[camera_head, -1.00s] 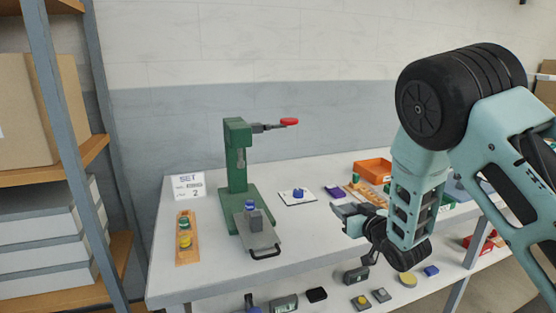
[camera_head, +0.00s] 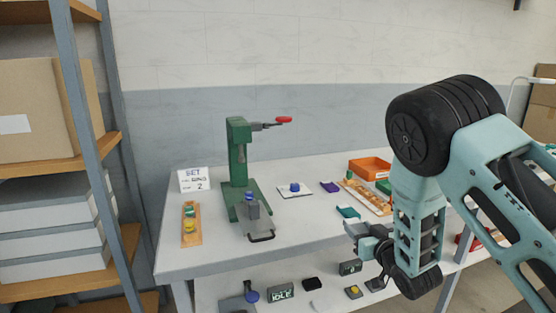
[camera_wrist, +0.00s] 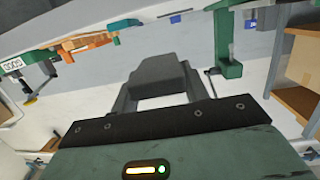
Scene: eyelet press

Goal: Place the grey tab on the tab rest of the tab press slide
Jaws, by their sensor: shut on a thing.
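The green tab press (camera_head: 238,165) stands upright on the table, with a red-knobbed lever at its top right. Its grey slide (camera_head: 262,228) sticks out toward the front and ends in a dark handle. A grey block with a blue piece (camera_head: 250,198) at it stands on the slide and hides part of the surface, so I cannot make out the tab rest. My gripper (camera_head: 356,236) is right of the slide, apart from it, near the table's front edge. In the wrist view, my gripper (camera_wrist: 160,100) is shut on the grey tab (camera_wrist: 160,72), a block-like piece between the fingers.
A wooden strip with green and yellow pieces (camera_head: 191,226) lies left of the press. A white card with a blue piece (camera_head: 294,190), a purple piece (camera_head: 329,187), a teal piece (camera_head: 348,212) and an orange bin (camera_head: 370,166) are to the right. A lower shelf holds several small items.

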